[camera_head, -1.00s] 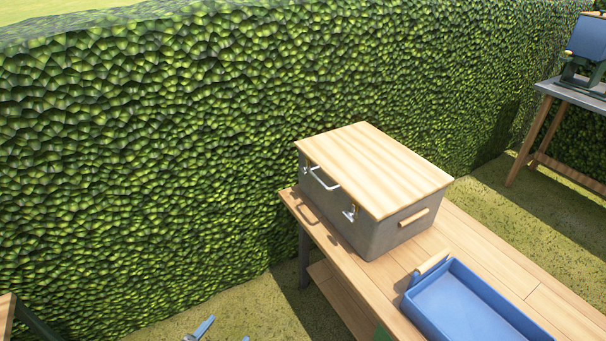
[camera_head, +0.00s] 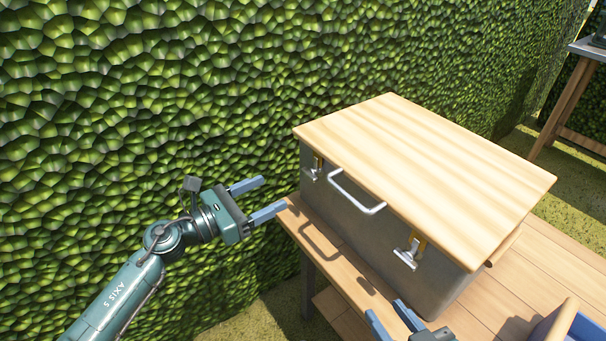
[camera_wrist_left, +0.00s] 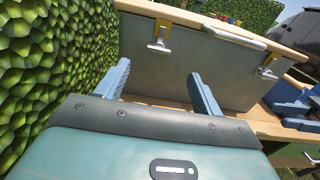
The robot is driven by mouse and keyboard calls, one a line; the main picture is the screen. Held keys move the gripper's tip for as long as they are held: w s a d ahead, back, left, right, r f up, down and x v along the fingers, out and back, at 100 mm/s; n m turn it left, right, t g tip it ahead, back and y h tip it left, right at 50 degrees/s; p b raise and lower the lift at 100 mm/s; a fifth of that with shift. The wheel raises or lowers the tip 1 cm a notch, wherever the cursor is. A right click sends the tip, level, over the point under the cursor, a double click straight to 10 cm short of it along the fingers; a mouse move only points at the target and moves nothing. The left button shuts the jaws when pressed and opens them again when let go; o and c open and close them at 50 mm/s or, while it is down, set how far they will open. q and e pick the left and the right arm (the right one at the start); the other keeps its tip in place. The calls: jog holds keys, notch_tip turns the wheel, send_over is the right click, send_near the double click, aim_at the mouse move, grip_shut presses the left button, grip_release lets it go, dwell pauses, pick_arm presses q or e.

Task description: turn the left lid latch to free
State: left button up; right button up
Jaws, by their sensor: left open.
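The grey box (camera_head: 350,205) has a wooden lid (camera_head: 420,165) and stands on a wooden bench. The left lid latch (camera_head: 313,170), silver on a brass-coloured plate, is on its front near the left corner; in the left wrist view the latch (camera_wrist_left: 160,38) hangs ahead, beyond and above the fingers. My left gripper (camera_head: 273,193) is open and empty, left of the box and apart from the latch. In the left wrist view its gripper (camera_wrist_left: 157,80) shows spread blue fingers. My right gripper (camera_head: 384,308) is open before the box's lower front, partly cut off.
A silver handle (camera_head: 356,192) sticks out of the front between the left latch and the right latch (camera_head: 411,252). A blue tray (camera_head: 588,330) is at the lower right. The hedge (camera_head: 120,120) runs close behind my left arm.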

aim_at(306, 174)
pick_arm(q)
jog(key=x, duration=1)
jog(key=shift+w, duration=0.1)
jog(key=c, duration=1)
